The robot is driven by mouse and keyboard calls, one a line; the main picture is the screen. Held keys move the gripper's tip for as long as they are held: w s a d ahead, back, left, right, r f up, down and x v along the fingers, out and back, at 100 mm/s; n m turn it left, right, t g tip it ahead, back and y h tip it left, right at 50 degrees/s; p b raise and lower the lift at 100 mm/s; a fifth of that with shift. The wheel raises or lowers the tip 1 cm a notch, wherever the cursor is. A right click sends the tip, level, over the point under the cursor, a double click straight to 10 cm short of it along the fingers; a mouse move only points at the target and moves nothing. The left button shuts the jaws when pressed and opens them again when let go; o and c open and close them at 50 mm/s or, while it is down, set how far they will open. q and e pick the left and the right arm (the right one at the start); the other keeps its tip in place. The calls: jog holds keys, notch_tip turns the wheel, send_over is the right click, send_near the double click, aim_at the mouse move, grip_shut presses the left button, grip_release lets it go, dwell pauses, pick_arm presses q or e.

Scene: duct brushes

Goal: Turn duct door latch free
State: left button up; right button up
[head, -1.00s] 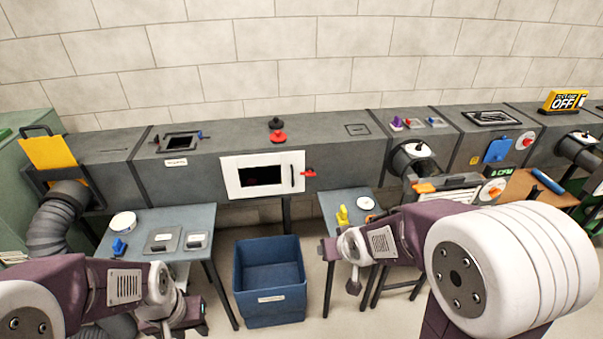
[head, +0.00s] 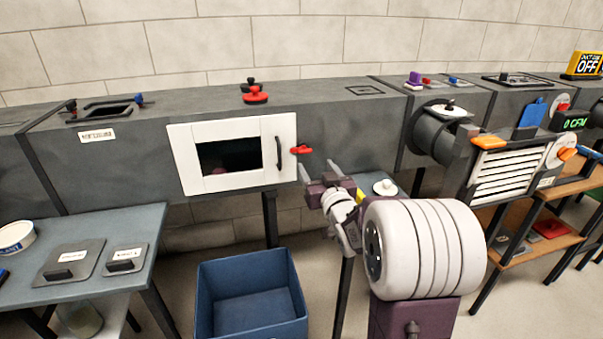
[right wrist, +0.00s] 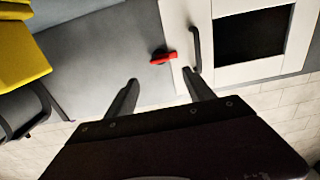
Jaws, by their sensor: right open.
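The white duct door (head: 232,152) has a dark window and a black handle (head: 279,153) on its right side. The red latch (head: 301,150) sits at the door's right edge and lies roughly level. My right gripper (head: 317,172) is just below and right of the latch, open and empty. In the right wrist view the open fingers (right wrist: 165,88) point toward the red latch (right wrist: 163,57), which lies just beyond them, apart from both. The door (right wrist: 222,45) and its handle (right wrist: 195,48) also show there. My left gripper is out of view.
A blue bin (head: 252,300) stands on the floor below the door. A table (head: 140,222) with flat plates is at the left. A louvred vent (head: 498,172) and a round duct stub (head: 436,132) are on the right. Red and black knobs (head: 255,95) stand on the duct top.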

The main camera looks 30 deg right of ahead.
aim_at(305, 151)
jog(key=b+x, duration=0.1)
jog(key=x, duration=0.8)
jog(key=shift+w, duration=0.2)
jog(key=shift+b, duration=0.3)
grip_shut()
